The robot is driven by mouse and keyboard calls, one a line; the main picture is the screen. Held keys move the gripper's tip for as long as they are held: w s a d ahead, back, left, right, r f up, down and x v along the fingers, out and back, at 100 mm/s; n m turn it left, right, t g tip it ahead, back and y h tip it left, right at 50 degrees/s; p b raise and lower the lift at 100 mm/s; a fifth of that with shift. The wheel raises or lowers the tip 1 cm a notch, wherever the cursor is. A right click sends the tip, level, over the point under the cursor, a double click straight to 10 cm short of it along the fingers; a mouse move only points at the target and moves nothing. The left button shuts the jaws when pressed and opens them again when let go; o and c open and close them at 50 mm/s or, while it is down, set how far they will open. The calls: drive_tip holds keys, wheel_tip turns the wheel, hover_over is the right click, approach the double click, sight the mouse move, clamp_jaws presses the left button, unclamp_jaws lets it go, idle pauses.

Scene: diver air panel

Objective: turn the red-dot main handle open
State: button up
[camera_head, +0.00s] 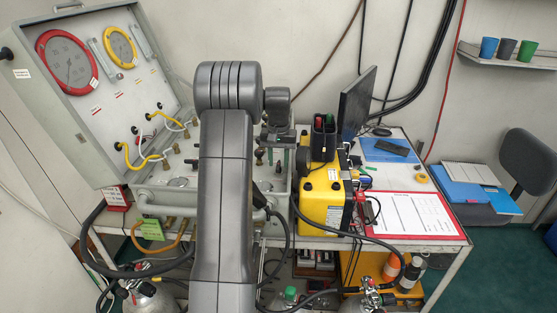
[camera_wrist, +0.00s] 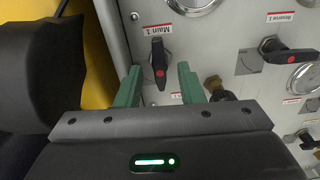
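The Main 1 handle (camera_wrist: 158,62) is a black lever with a red dot, on the pale panel under a "Main 1" label in the wrist view. It points down the picture toward my gripper. My gripper (camera_wrist: 159,68) is open, with one green finger on each side of the lever. I see gaps beside the lever and cannot tell whether the fingertips reach its depth. A second black red-dot handle (camera_wrist: 288,54) lies sideways at the right, near a "Reserve 1" label. In the head view, my arm hides most of the panel's handles.
A yellow case (camera_head: 325,200) stands just right of the panel box. A dark brass-based fitting (camera_wrist: 215,88) is close to my right finger. Round gauges sit nearby. The open lid (camera_head: 100,120) with red and yellow gauges rises at the left.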

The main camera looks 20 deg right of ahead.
sight(279, 164)
wheel_tip(279, 164, up, 14)
drive_tip(key=b, duration=0.1)
drive_tip(key=shift+b, duration=0.3)
idle(0.3)
drive_tip(key=shift+f, duration=0.15)
